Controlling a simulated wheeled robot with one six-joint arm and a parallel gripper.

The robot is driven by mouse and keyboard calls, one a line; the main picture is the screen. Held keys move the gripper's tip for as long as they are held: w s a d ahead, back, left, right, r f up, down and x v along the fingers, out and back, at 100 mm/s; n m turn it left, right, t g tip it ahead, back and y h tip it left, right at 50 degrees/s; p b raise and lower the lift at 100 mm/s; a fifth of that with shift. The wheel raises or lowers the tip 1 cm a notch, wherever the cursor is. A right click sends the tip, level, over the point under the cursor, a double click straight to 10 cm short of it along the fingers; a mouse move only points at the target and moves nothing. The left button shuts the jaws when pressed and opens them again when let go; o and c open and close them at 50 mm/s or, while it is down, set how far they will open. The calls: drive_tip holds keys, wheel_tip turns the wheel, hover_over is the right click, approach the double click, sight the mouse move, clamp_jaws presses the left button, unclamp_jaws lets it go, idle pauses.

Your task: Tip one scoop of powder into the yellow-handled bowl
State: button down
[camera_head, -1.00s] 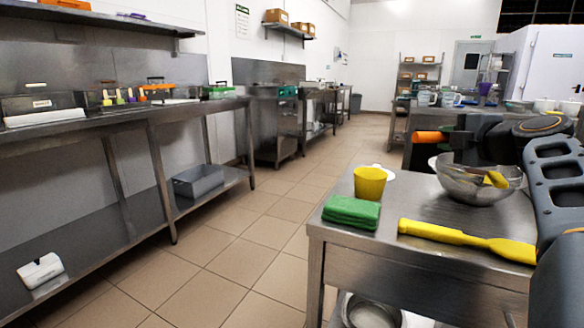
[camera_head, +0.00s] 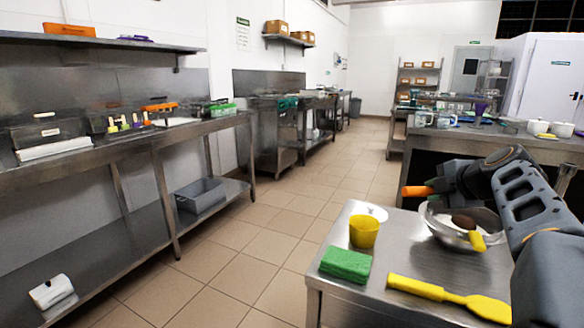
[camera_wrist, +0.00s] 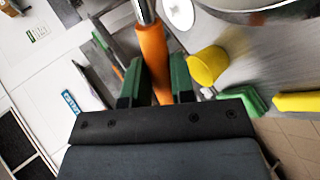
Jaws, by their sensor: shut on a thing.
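My gripper (camera_head: 440,186) is shut on the orange handle (camera_head: 417,191) of a tool, just above and left of the bowl. In the wrist view its green fingers (camera_wrist: 158,80) clasp that orange handle (camera_wrist: 153,60), and a metal shaft leads up out of frame. The tool's head is not clearly seen. The bowl (camera_head: 436,228) stands on the steel table at right, with a yellow handle (camera_head: 477,241) at its near side. White material and a dark brown mound (camera_head: 463,222) show in the bowl; I cannot tell whether the mound rests there or sits in the tool's head.
A yellow cup (camera_head: 364,232), a green cloth (camera_head: 345,264) and a yellow spatula (camera_head: 450,299) lie left of and in front of the bowl. A white saucer (camera_head: 377,213) is behind the cup. A long steel bench (camera_head: 100,150) runs along the left. The tiled aisle is clear.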

drive_tip(key=shift+w+r+g+p, duration=0.2)
drive_tip(key=shift+r+g+p, duration=0.55)
drive_tip(key=shift+p, duration=2.45)
drive_tip(key=g+p, duration=0.2)
drive_tip(key=p, duration=0.4)
drive_tip(key=shift+w, duration=0.15)
drive_tip(key=p, duration=0.2)
drive_tip(key=g+p, duration=0.1)
drive_tip(key=p, duration=0.2)
drive_tip(key=shift+w+f, duration=0.1)
drive_tip(key=shift+f, duration=0.15)
